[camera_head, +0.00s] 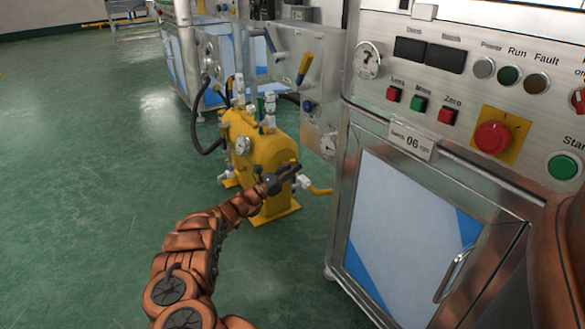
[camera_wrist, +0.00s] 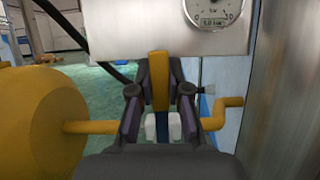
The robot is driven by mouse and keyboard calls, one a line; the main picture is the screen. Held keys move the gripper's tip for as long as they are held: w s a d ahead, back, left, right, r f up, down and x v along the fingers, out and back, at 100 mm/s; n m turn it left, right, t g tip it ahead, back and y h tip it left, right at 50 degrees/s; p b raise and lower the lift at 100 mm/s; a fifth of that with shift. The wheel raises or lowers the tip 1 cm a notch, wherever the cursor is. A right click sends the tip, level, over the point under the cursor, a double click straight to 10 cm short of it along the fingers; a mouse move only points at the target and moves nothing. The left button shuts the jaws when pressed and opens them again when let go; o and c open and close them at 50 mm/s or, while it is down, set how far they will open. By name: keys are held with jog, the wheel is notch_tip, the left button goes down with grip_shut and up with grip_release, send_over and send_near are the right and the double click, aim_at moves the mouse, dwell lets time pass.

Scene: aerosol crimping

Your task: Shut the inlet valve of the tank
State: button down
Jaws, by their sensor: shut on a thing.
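The yellow tank (camera_head: 256,150) stands on the floor left of the steel machine; its rounded side fills the left of the wrist view (camera_wrist: 38,122). A yellow pipe (camera_wrist: 92,127) leaves the tank's side to the inlet valve, whose white parts (camera_wrist: 174,127) show low between my fingers. The valve's yellow lever (camera_wrist: 159,78) points upward in the wrist picture, across the line of the pipe. My gripper (camera_wrist: 160,92) is shut on this lever, with a dark finger on either side. In the head view my gripper (camera_head: 284,178) hides most of the valve.
A pressure gauge (camera_wrist: 212,10) sits on a steel panel just beyond the valve. A bent yellow pipe (camera_wrist: 222,115) lies right of the fingers. The machine's cabinet (camera_head: 400,235) stands close on the right. The green floor (camera_head: 90,150) is clear on the left.

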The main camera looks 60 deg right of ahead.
jog(key=shift+r, duration=0.1)
jog(key=c, duration=1.1)
grip_release()
jog(key=v, duration=1.2)
